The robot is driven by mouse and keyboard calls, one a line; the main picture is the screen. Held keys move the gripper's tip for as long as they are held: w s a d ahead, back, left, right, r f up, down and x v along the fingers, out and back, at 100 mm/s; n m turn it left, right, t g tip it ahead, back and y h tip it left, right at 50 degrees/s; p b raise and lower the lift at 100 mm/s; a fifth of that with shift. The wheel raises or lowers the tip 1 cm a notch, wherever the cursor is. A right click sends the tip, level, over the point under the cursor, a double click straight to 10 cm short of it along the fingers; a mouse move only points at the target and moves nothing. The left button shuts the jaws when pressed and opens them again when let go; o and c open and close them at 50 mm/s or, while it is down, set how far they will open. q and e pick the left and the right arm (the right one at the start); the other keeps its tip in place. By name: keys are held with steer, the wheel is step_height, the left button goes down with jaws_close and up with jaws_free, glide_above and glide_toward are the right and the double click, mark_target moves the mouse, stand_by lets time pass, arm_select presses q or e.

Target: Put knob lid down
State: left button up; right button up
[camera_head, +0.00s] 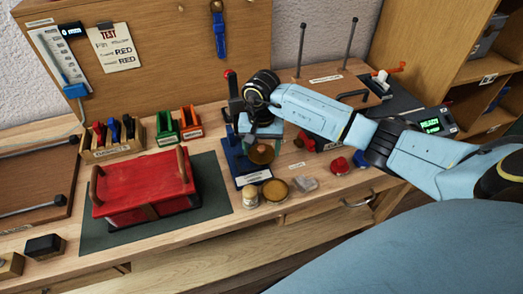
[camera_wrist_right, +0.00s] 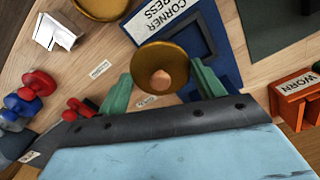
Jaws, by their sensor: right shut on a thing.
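The knob lid (camera_head: 262,154) is a round brass disc held above the bench, just over the blue corner press stand. In the right wrist view the lid (camera_wrist_right: 152,60) shows with its small copper knob (camera_wrist_right: 161,80) between the green fingers. My right gripper (camera_head: 262,138) is shut on the lid. A shallow round brass dish (camera_head: 275,190) stands on the bench below and slightly right of the lid; part of it shows in the wrist view (camera_wrist_right: 102,6). The lid is apart from the dish. My left gripper is not in view.
The blue corner press (camera_head: 252,177) stands beside the dish. A small jar (camera_head: 250,197) and a pale clear packet (camera_head: 305,184) flank the dish. A red box (camera_head: 145,183) sits on a dark mat at left. Red and blue knobs (camera_head: 340,166) lie at right.

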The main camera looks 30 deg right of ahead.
mark_target(262, 148)
steer(key=shift+f, duration=0.8)
steer(key=shift+f, duration=0.1)
steer(key=o, duration=1)
steer(key=shift+c, duration=0.2)
steer(key=shift+r, duration=0.35)
step_height(262, 148, up, 12)
steer(key=shift+f, duration=0.2)
